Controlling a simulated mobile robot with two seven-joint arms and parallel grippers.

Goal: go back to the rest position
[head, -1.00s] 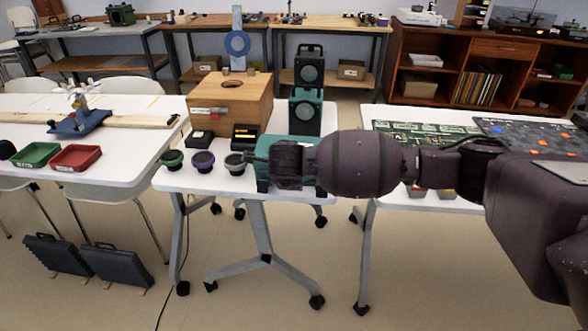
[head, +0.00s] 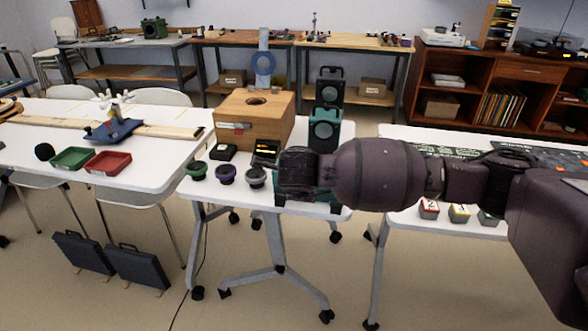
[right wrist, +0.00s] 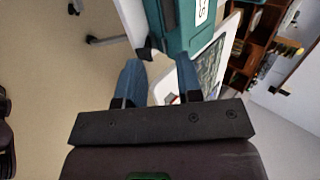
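My right arm comes in from the right in the head view, stretched level across the middle table. Its gripper (head: 262,163) is at the left end, seen side-on above the table's front part, near the dark cups. In the right wrist view the two blue fingers of this gripper (right wrist: 158,62) stand apart with nothing held between them. A teal case (right wrist: 183,25) with a white label lies just beyond the fingers there. My left gripper is not in view.
The left table (head: 150,175) carries green and red trays. The right table (head: 400,213) has blocks partly below my arm. Dark cases (head: 138,267) stand on the floor.

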